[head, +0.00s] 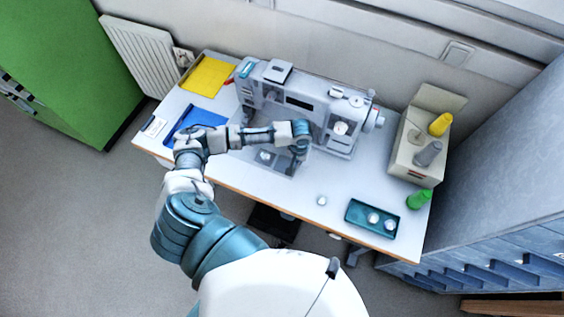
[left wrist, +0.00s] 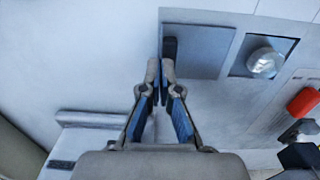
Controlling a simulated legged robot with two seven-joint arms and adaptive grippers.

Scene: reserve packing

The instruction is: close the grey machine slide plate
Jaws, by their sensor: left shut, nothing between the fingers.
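The sewing machine (head: 310,103) stands at the back of the white table. In the left wrist view the grey slide plate (left wrist: 207,48) lies flat in the machine bed, with a dark tab at its left end. To its right is a square opening with a round, shiny bobbin-like part (left wrist: 265,62) inside. My left gripper (left wrist: 160,68) is shut and empty, its fingertips close to the plate's left end and the tab; I cannot tell whether they touch. In the head view my left gripper (head: 294,168) is low over the bed and partly hides the plate. My right gripper is not in view.
A teal tray (head: 354,222) with small round parts is at the front right, near a loose white bobbin (head: 322,200). A beige box (head: 404,158) with thread spools stands at the right.

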